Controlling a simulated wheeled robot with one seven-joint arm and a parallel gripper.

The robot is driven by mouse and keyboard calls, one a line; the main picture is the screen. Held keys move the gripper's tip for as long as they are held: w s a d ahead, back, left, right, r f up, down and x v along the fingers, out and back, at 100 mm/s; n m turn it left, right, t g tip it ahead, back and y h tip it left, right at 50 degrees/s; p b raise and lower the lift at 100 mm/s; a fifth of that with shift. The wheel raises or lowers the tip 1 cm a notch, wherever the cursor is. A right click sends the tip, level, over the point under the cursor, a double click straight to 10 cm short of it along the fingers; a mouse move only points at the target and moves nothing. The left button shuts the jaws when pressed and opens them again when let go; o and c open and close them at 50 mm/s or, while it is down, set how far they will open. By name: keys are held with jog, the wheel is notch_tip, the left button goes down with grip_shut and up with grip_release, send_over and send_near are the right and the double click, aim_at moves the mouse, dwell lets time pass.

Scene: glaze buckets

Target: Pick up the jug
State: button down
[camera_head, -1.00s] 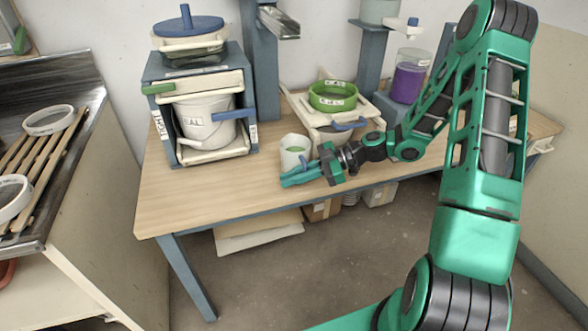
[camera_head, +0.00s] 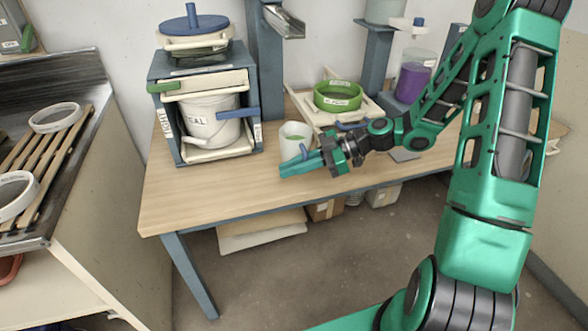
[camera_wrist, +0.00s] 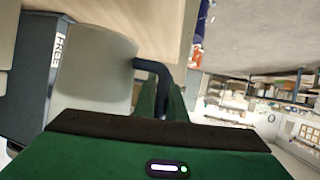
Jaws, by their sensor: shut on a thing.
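The jug (camera_head: 293,131) is a pale cup-shaped vessel with a blue handle. It is over the wooden table (camera_head: 215,190), in front of the green-ringed sieve. My gripper (camera_head: 291,167) comes in from the right and its green fingers partly cover the jug's lower front. In the wrist view the jug's pale side (camera_wrist: 95,70) fills the left, and its dark blue handle (camera_wrist: 150,66) runs down between my fingers (camera_wrist: 160,98), which are shut on it. The jug's base is hidden, so I cannot tell how far it is from the table.
A blue-grey frame (camera_head: 160,125) holding a labelled white bucket (camera_head: 212,122) stands left of the jug. A green ring (camera_head: 338,97) on a pale frame is behind it. A purple-filled container (camera_head: 413,80) stands back right. The table's front left is clear.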

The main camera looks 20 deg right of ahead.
jog(key=s+a+r, duration=0.5)
jog(key=s+a, duration=0.1)
jog(key=shift+a+r, duration=0.25)
jog(key=shift+a, duration=0.1)
dwell(0.4)
jog(key=shift+s, duration=0.15)
dwell(0.8)
